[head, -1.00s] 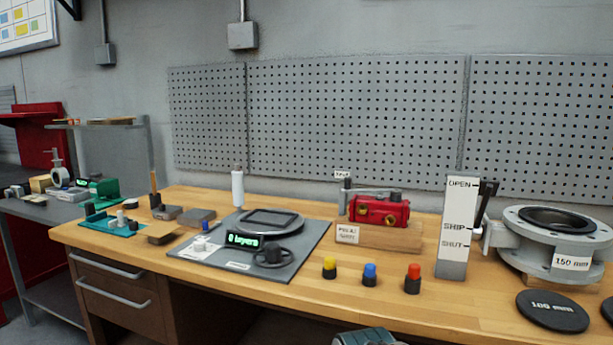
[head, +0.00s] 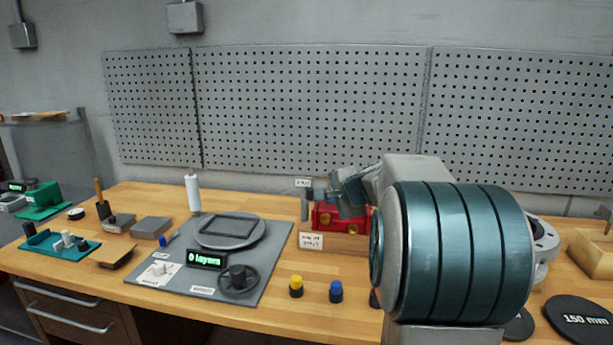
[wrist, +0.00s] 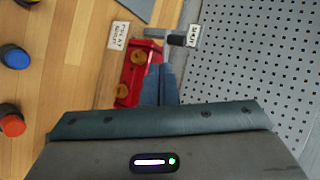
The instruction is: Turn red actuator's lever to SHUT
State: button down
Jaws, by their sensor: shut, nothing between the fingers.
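The red actuator (head: 328,217) with brass-coloured round fittings sits on a wooden block on the bench; my arm covers its right part in the head view. In the wrist view the actuator (wrist: 131,78) is left of my fingers. My gripper (wrist: 157,70) is shut and empty, its fingertips beside or over the actuator's back side; contact is unclear. In the head view the gripper (head: 345,188) is above the actuator. A grey bar (wrist: 154,32) and dark cylinder (wrist: 176,40) lie near the SHUT label (wrist: 193,35). The rest of the lever is hidden or unclear.
Yellow (head: 296,286) and blue (head: 336,291) knobs stand in front; a red one (wrist: 12,125) shows in the wrist view. The pegboard (head: 310,115) is close behind. A grey mat (head: 265,270) with a dial and display lies left. Black discs (head: 583,322) lie right.

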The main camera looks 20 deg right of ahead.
jog(key=d, duration=0.1)
jog(key=p, duration=0.2)
send_near(311, 193)
notch_tip(311, 193, down, 3)
jog(key=w, duration=0.1)
jog(key=w+p, duration=0.1)
jog(key=w, duration=0.1)
jog(key=shift+w+m, duration=0.3)
jog(key=shift+m, duration=0.1)
jog(key=shift+w+f+p, duration=0.15)
jog(key=shift+w+p, duration=0.4)
jog(key=shift+w, duration=0.3)
